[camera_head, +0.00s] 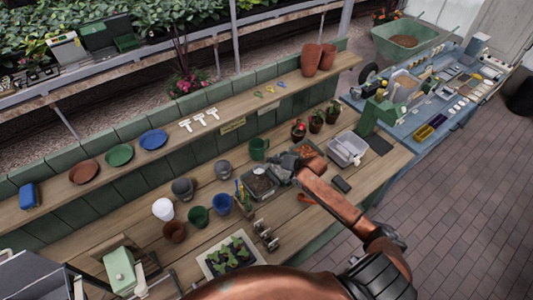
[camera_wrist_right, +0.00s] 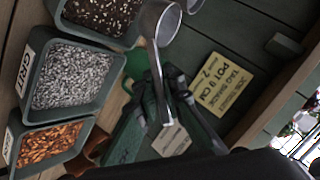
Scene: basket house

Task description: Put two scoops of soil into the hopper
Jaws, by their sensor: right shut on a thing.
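My right gripper (camera_head: 284,168) is over the potting bench. In the right wrist view its dark fingers (camera_wrist_right: 163,88) are shut on the handle of a metal scoop (camera_wrist_right: 163,22). The scoop's grey bowl is beside the soil bin (camera_wrist_right: 98,14), near its rim; I cannot tell whether it holds soil. The soil bin (camera_head: 260,183) also shows in the head view, just left of the gripper. A green machine (camera_head: 374,117) stands at the bench's right end, and a green box with a pale lever (camera_head: 121,270) at the near left; I cannot tell which is the hopper. My left gripper is out of view.
The grit bin (camera_wrist_right: 72,79) and a bin of orange chips (camera_wrist_right: 46,145) line up with the soil bin. Pots, a blue cup (camera_head: 222,203), a seedling tray (camera_head: 231,256) and a white tub (camera_head: 347,148) crowd the bench. A raised shelf (camera_head: 205,110) runs along its back.

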